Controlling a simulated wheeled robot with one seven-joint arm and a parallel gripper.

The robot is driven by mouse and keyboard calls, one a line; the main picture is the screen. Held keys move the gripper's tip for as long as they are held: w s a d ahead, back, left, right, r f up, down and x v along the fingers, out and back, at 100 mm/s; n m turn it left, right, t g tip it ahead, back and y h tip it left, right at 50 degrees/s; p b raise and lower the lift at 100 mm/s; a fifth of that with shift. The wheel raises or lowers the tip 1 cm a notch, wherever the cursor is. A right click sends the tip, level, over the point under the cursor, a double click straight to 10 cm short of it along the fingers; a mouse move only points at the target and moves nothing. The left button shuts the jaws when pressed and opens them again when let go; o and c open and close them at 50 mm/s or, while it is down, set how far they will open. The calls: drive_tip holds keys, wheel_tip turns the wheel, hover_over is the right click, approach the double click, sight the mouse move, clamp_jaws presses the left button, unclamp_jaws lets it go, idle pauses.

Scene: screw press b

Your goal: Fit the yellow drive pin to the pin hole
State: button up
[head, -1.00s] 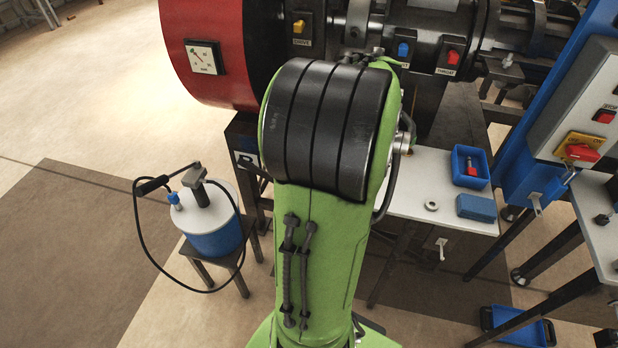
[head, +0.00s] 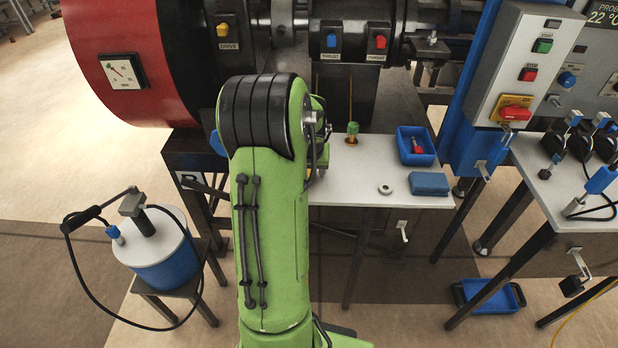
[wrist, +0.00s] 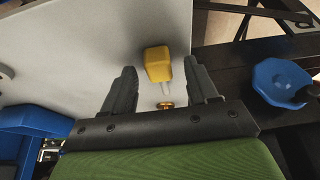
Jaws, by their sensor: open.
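In the wrist view a yellow block-shaped head with a short pale shaft, which looks like the drive pin (wrist: 157,63), is over the grey tabletop. A small brass piece (wrist: 165,105) shows just below the shaft; I cannot tell whether they touch. My gripper (wrist: 160,82) is open, with one dark finger on each side of the shaft and neither visibly touching it. I cannot clearly identify the pin hole in either view.
The press (head: 110,40) stands behind.

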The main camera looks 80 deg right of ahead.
drive_tip(key=shift+f, duration=0.1)
clamp_jaws()
idle(0.3)
wheel_tip(320, 180, up, 10)
drive_tip(key=p, duration=0.4)
drive_tip(key=shift+d, duration=0.1)
